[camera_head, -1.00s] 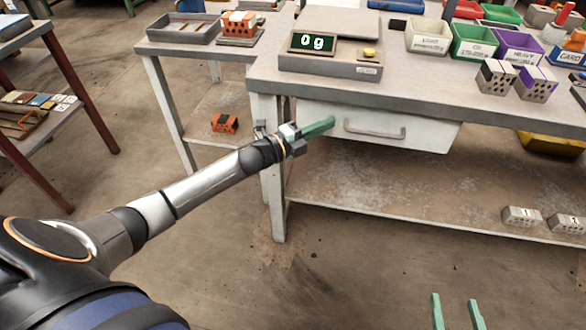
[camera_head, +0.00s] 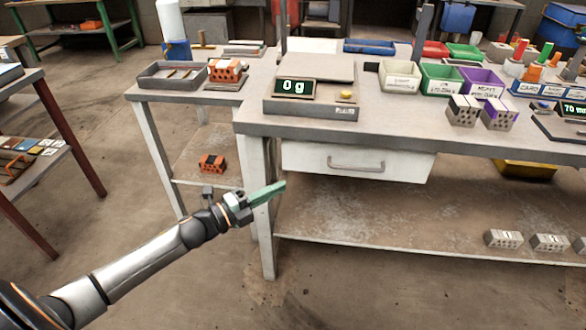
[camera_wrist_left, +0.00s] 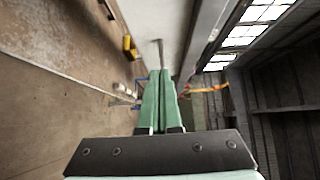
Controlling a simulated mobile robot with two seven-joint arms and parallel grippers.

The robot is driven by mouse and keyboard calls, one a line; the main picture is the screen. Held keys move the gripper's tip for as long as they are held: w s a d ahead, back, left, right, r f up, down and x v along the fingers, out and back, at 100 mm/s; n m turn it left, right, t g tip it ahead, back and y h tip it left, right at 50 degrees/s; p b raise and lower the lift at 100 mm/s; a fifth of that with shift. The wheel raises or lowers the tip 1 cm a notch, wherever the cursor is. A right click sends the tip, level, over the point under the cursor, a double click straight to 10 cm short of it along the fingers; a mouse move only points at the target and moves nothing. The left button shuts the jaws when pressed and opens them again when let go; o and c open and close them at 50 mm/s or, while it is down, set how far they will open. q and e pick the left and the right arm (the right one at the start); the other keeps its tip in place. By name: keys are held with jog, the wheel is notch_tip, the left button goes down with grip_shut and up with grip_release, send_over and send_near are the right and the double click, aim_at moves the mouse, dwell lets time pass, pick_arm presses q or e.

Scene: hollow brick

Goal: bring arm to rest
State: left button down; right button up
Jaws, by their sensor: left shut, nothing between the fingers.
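My left gripper (camera_head: 268,192) has green fingers and reaches in from the lower left of the head view. It is in front of the workbench's left leg, below and left of the white drawer (camera_head: 355,162), and holds nothing. In the left wrist view its two green fingers (camera_wrist_left: 159,105) lie together, shut and empty. My right gripper does not show in the head view now.
The workbench (camera_head: 320,125) carries a scale reading 0 g (camera_head: 312,97), a white bin (camera_head: 400,78) and more coloured bins. A side table holds a grey tray (camera_head: 172,75) and an orange brick (camera_head: 225,70). Grey bricks (camera_head: 503,238) sit on the lower shelf. Floor in front is clear.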

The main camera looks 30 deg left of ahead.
pick_arm(q)
jog(key=shift+s, duration=0.1)
jog(key=s+d+f+n+g+y, duration=0.3)
jog(key=s+d+f+n, duration=0.4)
jog(key=s+n, duration=0.35)
jog(key=s+d+f+n+g+y, duration=0.2)
jog(key=s+d+f+n+g, duration=0.1)
jog(key=s+d+f+n, duration=0.6)
jog(key=s+a+r+n+p, duration=0.1)
jog(key=s+a+r+p, duration=0.1)
jog(key=r+p, duration=0.5)
jog(key=s+a+r+n+p, duration=0.1)
jog(key=s+a+r+p, duration=0.1)
jog(key=r+p, duration=0.6)
jog(key=p, duration=0.4)
jog(key=shift+g+y+p, duration=0.3)
jog(key=shift+y, duration=0.1)
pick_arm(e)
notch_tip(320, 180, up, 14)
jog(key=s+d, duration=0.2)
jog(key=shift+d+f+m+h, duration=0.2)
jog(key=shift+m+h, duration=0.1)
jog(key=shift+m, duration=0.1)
